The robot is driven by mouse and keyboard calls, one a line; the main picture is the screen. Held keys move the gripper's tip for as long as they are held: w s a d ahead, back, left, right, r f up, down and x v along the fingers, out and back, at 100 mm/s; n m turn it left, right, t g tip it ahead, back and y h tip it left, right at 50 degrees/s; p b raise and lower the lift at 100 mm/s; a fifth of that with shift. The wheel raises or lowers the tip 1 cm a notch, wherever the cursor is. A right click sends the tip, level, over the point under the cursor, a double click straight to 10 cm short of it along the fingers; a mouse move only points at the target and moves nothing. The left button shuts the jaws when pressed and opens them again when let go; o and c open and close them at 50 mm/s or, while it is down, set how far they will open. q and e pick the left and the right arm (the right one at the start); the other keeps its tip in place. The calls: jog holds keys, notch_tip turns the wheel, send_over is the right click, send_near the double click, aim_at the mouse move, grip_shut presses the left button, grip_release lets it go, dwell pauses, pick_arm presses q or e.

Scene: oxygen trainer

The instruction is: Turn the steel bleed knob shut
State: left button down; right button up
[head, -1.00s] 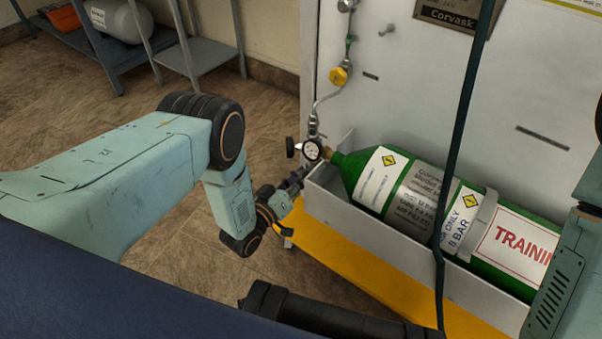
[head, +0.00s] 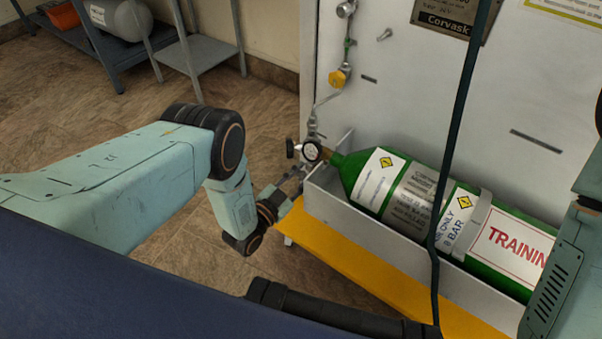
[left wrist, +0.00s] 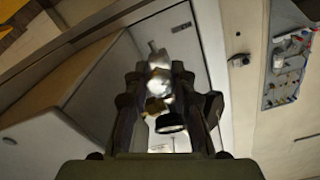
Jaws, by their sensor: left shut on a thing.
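My left gripper (head: 294,178) is in the head view, just below the regulator and its round gauge (head: 311,151) at the neck of the green cylinder (head: 366,165). In the left wrist view my left gripper (left wrist: 157,75) has its two dark fingers on either side of a shiny steel piece, the bleed knob (left wrist: 158,60), and is shut on it. In the head view this knob is too small and covered to make out. A brass-coloured part (left wrist: 156,87) and the dark round gauge body (left wrist: 170,122) show between the fingers. My right gripper is outside the frames.
The cylinder lies in a grey cradle (head: 322,188) on a yellow base (head: 330,262). A yellow knob (head: 338,78) sits on the pipework of the white panel (head: 400,90). A dark hose (head: 459,130) hangs in front. A metal shelf (head: 195,70) stands back left; floor between is clear.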

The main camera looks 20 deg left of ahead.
pick_arm(q)
jog(key=m+p, duration=0.1)
jog(key=m, duration=0.4)
jog(key=shift+m, duration=0.3)
jog(key=m, duration=0.6)
jog(key=shift+p, duration=0.4)
jog(key=m, duration=0.5)
jog(key=shift+f+m+p, duration=0.1)
jog(key=shift+m+p, duration=0.25)
jog(key=shift+m, duration=0.05)
jog(key=m, duration=0.5)
jog(key=shift+p, duration=0.35)
jog(key=shift+m, duration=0.3)
jog(key=c, duration=1.1)
grip_release()
jog(key=shift+s, duration=0.1)
